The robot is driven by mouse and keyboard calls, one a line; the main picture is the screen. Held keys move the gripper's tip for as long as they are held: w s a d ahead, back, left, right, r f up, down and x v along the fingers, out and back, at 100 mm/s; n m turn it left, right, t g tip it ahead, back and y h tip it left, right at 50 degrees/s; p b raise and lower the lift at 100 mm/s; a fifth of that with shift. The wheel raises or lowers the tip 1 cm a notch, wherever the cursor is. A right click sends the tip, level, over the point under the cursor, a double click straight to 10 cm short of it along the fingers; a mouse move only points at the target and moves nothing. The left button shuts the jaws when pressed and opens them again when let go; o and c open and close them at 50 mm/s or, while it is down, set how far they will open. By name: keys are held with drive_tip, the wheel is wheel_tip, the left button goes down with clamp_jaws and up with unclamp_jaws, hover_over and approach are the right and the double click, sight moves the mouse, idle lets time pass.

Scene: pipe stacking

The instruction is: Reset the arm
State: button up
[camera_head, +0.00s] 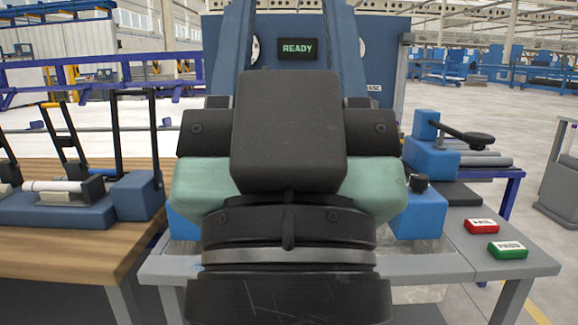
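My arm's end fills the middle of the view, seen from behind, with a dark box-shaped housing on top. My gripper (288,190) shows only as its pale green and black body. Its fingertips are hidden, so I cannot tell whether it is open, shut or holding something. The gripper is in front of a blue machine (385,65), whose small display (298,48) reads READY. A light pipe (52,186) lies in a blue fixture (60,212) on the left. Grey pipes (487,160) lie at the right behind a blue clamp (430,158).
A wooden table (75,252) stands at the left and a grey bench (430,265) in front. A red button block (481,226) and a green one (508,250) sit on the bench's right part. Open floor lies to the right. My arm hides the machine's middle.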

wheel_tip(320, 180, up, 31)
drive_tip(key=p, duration=2.8)
drive_tip(key=shift+p, duration=0.35)
drive_tip(key=shift+f, duration=0.15)
